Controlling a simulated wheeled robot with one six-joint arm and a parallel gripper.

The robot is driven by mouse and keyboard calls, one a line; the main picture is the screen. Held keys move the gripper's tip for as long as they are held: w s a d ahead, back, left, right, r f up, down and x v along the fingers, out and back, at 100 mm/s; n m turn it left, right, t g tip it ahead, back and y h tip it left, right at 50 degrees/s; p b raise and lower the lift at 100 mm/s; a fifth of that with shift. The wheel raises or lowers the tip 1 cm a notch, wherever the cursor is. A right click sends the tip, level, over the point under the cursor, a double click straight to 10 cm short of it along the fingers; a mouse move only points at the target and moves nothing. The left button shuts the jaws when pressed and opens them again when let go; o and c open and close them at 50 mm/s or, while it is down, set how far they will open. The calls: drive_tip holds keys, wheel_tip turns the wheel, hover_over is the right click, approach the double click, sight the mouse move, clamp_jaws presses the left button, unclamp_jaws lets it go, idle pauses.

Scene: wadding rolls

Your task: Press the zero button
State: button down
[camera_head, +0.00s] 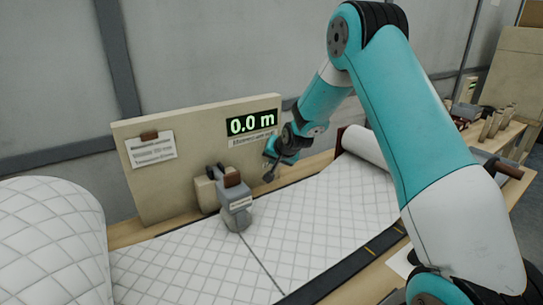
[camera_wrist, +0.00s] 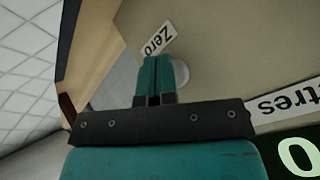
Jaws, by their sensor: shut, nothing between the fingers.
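My gripper (camera_head: 269,176) is in front of the panel's lower right part, below the display. In the wrist view my gripper's teal fingers (camera_wrist: 154,60) are shut together and empty, and they cover part of the button. I cannot tell whether the fingertips touch it.
A grey measuring device (camera_head: 236,205) stands left of my gripper on the quilted white wadding (camera_head: 310,225). A large wadding roll (camera_head: 50,240) is at the left, and a smaller roll (camera_head: 365,148) lies at the right. A paper note (camera_head: 151,151) hangs on the panel.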

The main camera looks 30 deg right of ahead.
idle(0.3)
drive_tip(key=shift+s, duration=0.85)
drive_tip(key=shift+s, duration=0.1)
drive_tip(key=s+b, duration=0.1)
drive_tip(key=s, duration=0.4)
drive_tip(key=shift+d, duration=0.1)
drive_tip(key=shift+w, duration=0.1)
